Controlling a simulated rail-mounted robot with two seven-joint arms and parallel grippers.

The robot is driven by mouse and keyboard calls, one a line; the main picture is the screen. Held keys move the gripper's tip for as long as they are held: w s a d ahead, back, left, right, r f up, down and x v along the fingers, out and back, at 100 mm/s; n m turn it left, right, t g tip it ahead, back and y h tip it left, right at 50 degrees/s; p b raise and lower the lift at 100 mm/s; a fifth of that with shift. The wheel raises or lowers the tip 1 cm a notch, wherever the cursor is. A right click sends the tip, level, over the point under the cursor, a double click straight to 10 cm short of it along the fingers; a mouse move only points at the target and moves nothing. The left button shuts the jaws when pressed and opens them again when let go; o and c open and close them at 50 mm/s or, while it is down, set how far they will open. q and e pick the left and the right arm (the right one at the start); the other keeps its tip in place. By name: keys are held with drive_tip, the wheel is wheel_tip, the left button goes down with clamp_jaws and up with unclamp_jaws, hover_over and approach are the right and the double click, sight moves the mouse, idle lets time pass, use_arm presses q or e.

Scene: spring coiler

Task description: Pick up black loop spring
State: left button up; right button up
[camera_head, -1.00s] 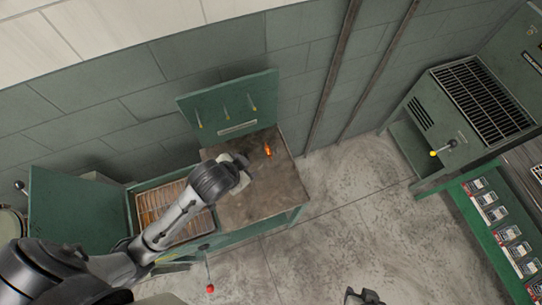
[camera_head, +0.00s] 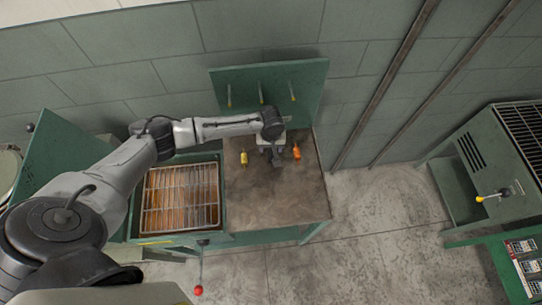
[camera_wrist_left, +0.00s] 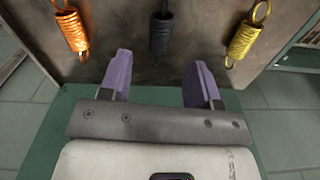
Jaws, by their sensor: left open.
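The black loop spring (camera_wrist_left: 160,33) shows at the top middle of the left wrist view, lying on the brown worktop, its upper end cut off by the frame. My left gripper (camera_wrist_left: 161,64) is open and empty, with its two purple-grey fingers apart and the spring ahead of the gap between them. In the head view my left gripper (camera_head: 277,160) is over the worktop (camera_head: 270,205), between a yellow spring (camera_head: 244,158) and an orange spring (camera_head: 297,152). There I cannot tell the black spring from the dark gripper. My right gripper is not in view.
The orange spring (camera_wrist_left: 72,30) and yellow spring (camera_wrist_left: 243,38) flank the black one closely in the wrist view. A green panel with pegs (camera_head: 270,90) rises behind the worktop. A wire-rack bin (camera_head: 180,198) is at its left, with a red-knobbed lever (camera_head: 199,290) in front.

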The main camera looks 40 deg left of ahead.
sight(271, 153)
use_arm(q)
drive_tip(key=shift+f+n, duration=0.3)
drive_tip(key=shift+f, duration=0.3)
drive_tip(key=shift+f+b, duration=0.3)
drive_tip(key=shift+f, duration=1.65)
drive_tip(key=c, duration=1)
drive_tip(key=shift+c, duration=0.2)
